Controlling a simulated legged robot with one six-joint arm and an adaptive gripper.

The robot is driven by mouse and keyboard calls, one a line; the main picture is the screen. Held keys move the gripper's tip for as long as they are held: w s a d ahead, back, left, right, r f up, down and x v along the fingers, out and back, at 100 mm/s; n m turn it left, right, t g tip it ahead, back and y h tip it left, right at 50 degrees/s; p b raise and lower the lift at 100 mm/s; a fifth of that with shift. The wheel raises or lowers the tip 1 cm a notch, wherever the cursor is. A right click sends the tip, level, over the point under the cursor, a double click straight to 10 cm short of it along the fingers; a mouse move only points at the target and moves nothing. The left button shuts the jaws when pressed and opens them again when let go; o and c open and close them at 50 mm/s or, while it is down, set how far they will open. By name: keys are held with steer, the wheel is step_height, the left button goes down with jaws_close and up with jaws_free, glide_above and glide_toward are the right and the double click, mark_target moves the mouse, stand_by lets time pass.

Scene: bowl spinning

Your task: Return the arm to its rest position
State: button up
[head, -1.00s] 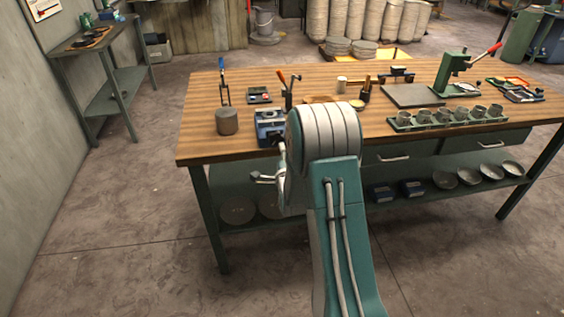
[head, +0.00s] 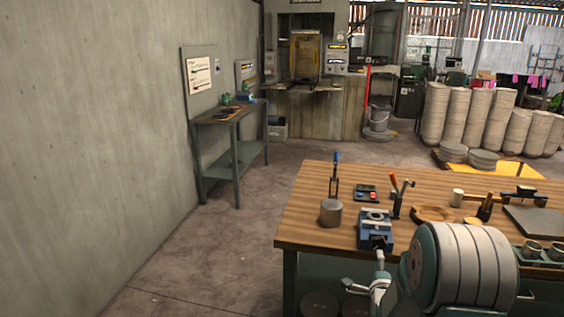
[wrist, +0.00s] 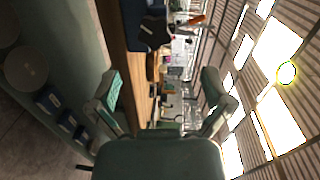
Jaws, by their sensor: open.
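My arm (head: 470,265) shows in the head view at the lower right, folded in front of the workbench (head: 310,205). Its grey banded joint hides part of the bench's front edge. In the wrist view my gripper (wrist: 162,82) has its two fingers spread wide, with nothing between them. The wrist view is turned sideways, with the wooden bench top (wrist: 122,50) beyond the fingers. In the head view a pale part of my arm hangs below the blue vise (head: 374,230); the fingers are not clear there.
A small side table (head: 228,120) stands by the left wall (head: 90,150). Floor (head: 205,265) between wall and bench is clear. Stacked discs (head: 470,115) stand behind.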

steer(key=s+a+r+n+g+y, duration=0.3)
steer(key=s+a+r+n+g, duration=0.2)
steer(key=s+a+r+n, duration=0.6)
steer(key=s+a+r+n+g, duration=0.1)
steer(key=s+n+g, duration=0.1)
steer(key=s, duration=0.5)
steer(key=s+a+r+n+g+y, duration=0.1)
steer(key=s+n, duration=0.3)
steer(key=s, duration=0.4)
steer(key=s+a+r+n+g, duration=0.1)
steer(key=s+a+n+g, duration=0.1)
steer(key=s, duration=0.5)
steer(key=shift+s+a+r+n+g, duration=0.25)
steer(key=shift+s+r+n+g, duration=0.15)
steer(key=shift+n, duration=0.2)
steer(key=shift+w, duration=0.1)
